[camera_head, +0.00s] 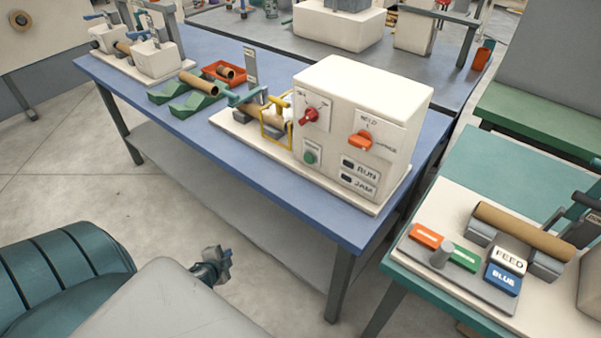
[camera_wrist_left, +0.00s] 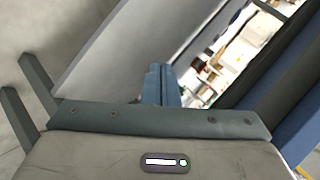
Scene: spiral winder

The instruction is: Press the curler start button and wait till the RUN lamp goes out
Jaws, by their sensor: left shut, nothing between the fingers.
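The curler (camera_head: 355,95) is a cream box on a base plate on the blue table. Its green button (camera_head: 310,157) sits low on the front face, under a label too small to read. The RUN lamp (camera_head: 348,163) looks dark, and so does the JAM lamp (camera_head: 346,178) below it. My left gripper (camera_head: 222,264) is low in front of the table, well apart from the curler and touching nothing. Its fingers are shut and empty; they also show in the left wrist view (camera_wrist_left: 160,85). My right gripper is in neither view.
The curler also has a red knob (camera_head: 309,116) and an orange knob (camera_head: 360,141). A yellow frame (camera_head: 275,119) stands around the cardboard tube on its left. The blue table's (camera_head: 300,213) front edge lies between my left gripper and the curler. A teal table (camera_head: 483,168) stands at right.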

